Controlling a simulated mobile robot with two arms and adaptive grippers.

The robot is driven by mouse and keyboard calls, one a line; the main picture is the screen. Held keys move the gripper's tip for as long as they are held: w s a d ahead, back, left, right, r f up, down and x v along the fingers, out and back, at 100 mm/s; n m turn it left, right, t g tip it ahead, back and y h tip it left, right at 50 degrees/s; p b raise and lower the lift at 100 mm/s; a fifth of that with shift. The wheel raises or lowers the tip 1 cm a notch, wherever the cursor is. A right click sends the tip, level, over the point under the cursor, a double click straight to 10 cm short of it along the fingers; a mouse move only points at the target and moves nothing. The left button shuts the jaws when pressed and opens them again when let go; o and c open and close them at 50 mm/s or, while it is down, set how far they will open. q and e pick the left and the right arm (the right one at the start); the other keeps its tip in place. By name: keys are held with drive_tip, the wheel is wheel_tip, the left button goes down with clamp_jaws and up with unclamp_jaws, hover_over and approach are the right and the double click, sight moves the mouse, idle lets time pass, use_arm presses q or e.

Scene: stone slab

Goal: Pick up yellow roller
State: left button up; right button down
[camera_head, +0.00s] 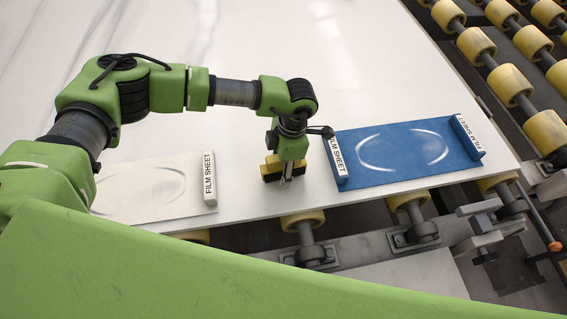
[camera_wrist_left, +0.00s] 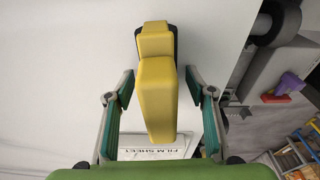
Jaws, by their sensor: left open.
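The yellow roller (camera_head: 271,168) is a small yellow block with a dark part, on the white slab near its front edge, between the two film sheet pieces. In the left wrist view the yellow roller (camera_wrist_left: 157,95) is a long yellow body with a dark-edged far end. My left gripper (camera_head: 287,180) points down at the roller and partly hides it in the head view. In the left wrist view its two green-padded fingers (camera_wrist_left: 160,82) stand apart on either side of the roller, with visible gaps. My right gripper is not in view.
A blue film sheet (camera_head: 395,158) with raised ends lies right of the gripper; a white one (camera_head: 145,190) lies left. The slab (camera_head: 330,60) is bare behind. Yellow conveyor rollers (camera_head: 510,83) run along the right and under the front edge. A metal clamp (camera_head: 487,222) stands front right.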

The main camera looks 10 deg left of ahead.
use_arm(q)
drive_tip(key=c, duration=1.4)
drive_tip(key=shift+d, duration=0.1)
drive_tip(key=shift+w+r, duration=0.1)
drive_tip(key=shift+r, duration=0.35)
wheel_tip(320, 180, up, 2)
drive_tip(key=shift+r+b, duration=0.15)
drive_tip(key=shift+b, duration=0.3)
drive_tip(key=s+d+r+b, duration=0.2)
drive_tip(key=s+d+r, duration=0.2)
drive_tip(key=d+r, duration=0.1)
drive_tip(key=s+d+r+b, duration=0.3)
drive_tip(key=s+d+r, duration=0.2)
drive_tip(key=shift+s+d, duration=0.15)
drive_tip(key=shift+s, duration=0.15)
